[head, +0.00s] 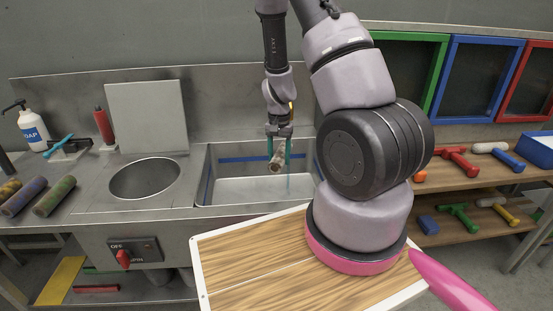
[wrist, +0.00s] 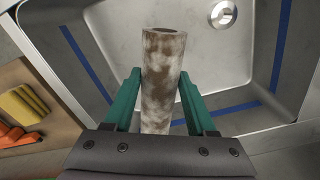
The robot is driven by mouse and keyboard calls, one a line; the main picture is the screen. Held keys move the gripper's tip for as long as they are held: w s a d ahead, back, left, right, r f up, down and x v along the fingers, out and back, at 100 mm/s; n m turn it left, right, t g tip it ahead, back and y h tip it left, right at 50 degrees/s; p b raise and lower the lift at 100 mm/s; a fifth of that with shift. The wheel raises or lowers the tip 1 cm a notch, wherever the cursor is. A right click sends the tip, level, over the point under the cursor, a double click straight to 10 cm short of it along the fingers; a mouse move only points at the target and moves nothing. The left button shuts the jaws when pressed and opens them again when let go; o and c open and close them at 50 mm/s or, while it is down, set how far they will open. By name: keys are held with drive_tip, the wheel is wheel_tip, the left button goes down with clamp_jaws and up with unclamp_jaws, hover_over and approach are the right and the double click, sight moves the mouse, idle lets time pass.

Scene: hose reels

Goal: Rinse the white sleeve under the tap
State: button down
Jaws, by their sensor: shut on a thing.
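The white sleeve (head: 277,162) is a hollow tube with brown dirt patches over its pale surface. My gripper (head: 279,152) is shut on it and holds it over the sink basin (head: 250,190), above the floor of the basin. In the wrist view the sleeve (wrist: 163,75) lies between the two green fingers of my gripper (wrist: 160,92), its open end pointing away from the wrist. I cannot make out the tap; a thin pale vertical line shows beside the gripper in the head view, too faint to tell what it is.
The basin has blue stripes and a drain (wrist: 223,14). A round bowl (head: 145,178) is set in the counter to the left. A soap bottle (head: 33,130) and dirty cylinders (head: 54,196) stand and lie farther left. A red switch (head: 123,258) is on the counter front. Tools lie on shelves right.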

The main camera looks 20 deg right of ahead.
sight(283, 150)
drive_tip(key=shift+w+d+f, duration=0.45)
drive_tip(key=shift+w+d, duration=0.45)
drive_tip(key=shift+w, duration=0.2)
drive_tip(key=shift+w+d+f, duration=0.4)
drive_tip(key=shift+w+d, duration=0.45)
drive_tip(key=shift+w, duration=0.25)
drive_tip(key=shift+w+d+f, duration=0.45)
drive_tip(key=shift+w+d, duration=0.45)
drive_tip(key=shift+w, duration=0.2)
drive_tip(key=shift+a, duration=0.2)
drive_tip(key=shift+w+a, duration=0.1)
drive_tip(key=shift+a, duration=0.1)
drive_tip(key=shift+d, duration=0.15)
drive_tip(key=shift+d, duration=0.25)
drive_tip(key=shift+a, duration=0.25)
drive_tip(key=shift+a, duration=0.15)
